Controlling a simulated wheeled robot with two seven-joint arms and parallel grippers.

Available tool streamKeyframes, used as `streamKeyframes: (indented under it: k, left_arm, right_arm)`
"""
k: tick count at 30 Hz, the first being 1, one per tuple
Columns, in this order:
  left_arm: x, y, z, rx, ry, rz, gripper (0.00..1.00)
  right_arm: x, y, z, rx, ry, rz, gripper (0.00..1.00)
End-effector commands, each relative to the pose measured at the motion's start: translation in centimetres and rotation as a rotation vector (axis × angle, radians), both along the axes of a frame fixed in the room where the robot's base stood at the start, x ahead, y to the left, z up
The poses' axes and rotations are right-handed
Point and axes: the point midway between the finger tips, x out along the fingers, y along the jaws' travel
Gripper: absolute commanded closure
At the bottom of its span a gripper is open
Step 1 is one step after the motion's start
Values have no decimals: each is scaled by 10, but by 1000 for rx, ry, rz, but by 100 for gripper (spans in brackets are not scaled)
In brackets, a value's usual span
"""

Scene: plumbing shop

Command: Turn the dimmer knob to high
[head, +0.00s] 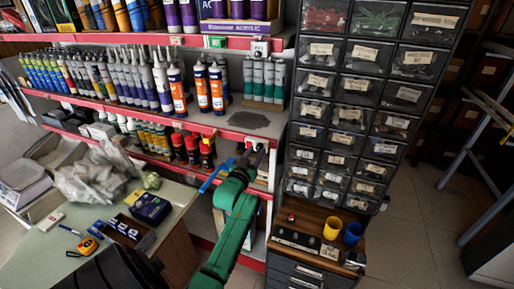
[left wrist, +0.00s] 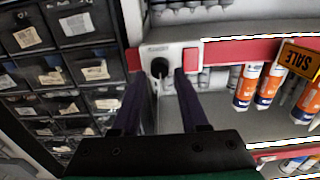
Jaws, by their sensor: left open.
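The dimmer knob (left wrist: 159,68) is a round black knob on a pale plate with a small label, set on a red shelf rail. My left gripper (left wrist: 160,85) has its two dark purple fingers apart, one on each side of the knob, with a gap visible around it. I cannot tell whether either finger touches it. In the head view my left gripper (head: 255,147) is at the middle rail next to the drawer cabinet, and hides most of the knob. The knob's setting is too small to read. My right gripper is not in view.
A cabinet of small labelled drawers (head: 345,115) stands close to the right. Sealant tubes (head: 201,88) line the shelf above the rail. Another pale control box (head: 260,49) is on the upper rail. A yellow cup (head: 332,228) and a blue cup (head: 353,233) stand on the low cabinet.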

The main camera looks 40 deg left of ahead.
Motion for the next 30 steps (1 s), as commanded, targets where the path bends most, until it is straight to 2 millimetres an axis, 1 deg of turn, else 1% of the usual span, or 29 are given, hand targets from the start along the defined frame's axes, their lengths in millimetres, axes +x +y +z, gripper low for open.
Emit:
streamKeyframes:
  k: [1,4,11,14,15,23,30]
  left_arm:
    - [7,2,1,-1,0,0,56]
    - [14,5,1,-1,-1,0,56]
    - [15,5,-1,-1,0,-1,56]
    - [15,5,-1,-1,0,-1,91]
    - [15,5,-1,-1,0,-1,100]
    - [15,5,-1,9,4,-1,100]
    - [15,4,-2,82,31,-1,100]
  right_arm:
    - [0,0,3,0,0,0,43]
    - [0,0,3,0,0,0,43]
    - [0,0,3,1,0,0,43]
    - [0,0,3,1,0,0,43]
    - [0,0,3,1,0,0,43]
    - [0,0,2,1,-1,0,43]
    - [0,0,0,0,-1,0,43]
